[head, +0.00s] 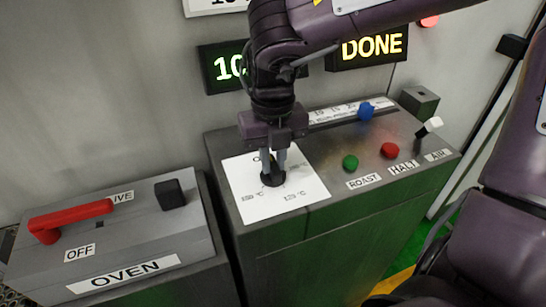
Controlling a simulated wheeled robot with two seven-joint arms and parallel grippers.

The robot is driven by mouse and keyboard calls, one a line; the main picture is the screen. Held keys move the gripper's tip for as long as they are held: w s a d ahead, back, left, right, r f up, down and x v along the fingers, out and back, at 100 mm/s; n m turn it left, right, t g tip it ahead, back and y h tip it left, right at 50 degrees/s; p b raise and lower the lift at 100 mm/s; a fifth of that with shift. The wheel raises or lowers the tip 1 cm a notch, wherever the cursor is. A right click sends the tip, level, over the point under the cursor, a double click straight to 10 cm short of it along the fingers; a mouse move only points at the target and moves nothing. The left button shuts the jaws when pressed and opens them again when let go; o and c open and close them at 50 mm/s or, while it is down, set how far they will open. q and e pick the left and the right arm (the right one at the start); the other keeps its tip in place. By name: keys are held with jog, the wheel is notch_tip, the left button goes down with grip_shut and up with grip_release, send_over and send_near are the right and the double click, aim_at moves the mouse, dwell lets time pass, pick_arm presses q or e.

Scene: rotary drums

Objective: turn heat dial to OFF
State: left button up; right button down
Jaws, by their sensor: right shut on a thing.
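The heat dial (272,179) is a black knob on a white square plate (252,204) with temperature marks, on top of the grey console. My right gripper (273,168) comes down from above with its fingers around the dial, shut on it. The gripper and its wrist hide part of the plate's upper marks, so the OFF mark and the dial's pointing direction cannot be read clearly. My left gripper is not in view.
Right of the plate are a green ROAST button (350,162), a red HALT button (389,150), a white-tipped AIR lever (431,126) and a blue knob (366,111). The OVEN box (125,245) with a red handle (72,217) stands left. A DONE display (375,47) hangs behind.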

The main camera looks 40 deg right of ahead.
aim_at(273, 163)
jog(key=shift+r+n, duration=0.1)
jog(key=shift+n, duration=0.3)
jog(key=c, duration=1.4)
grip_release()
jog(key=shift+o, duration=0.2)
notch_tip(273, 163, up, 8)
jog(key=shift+f, duration=0.15)
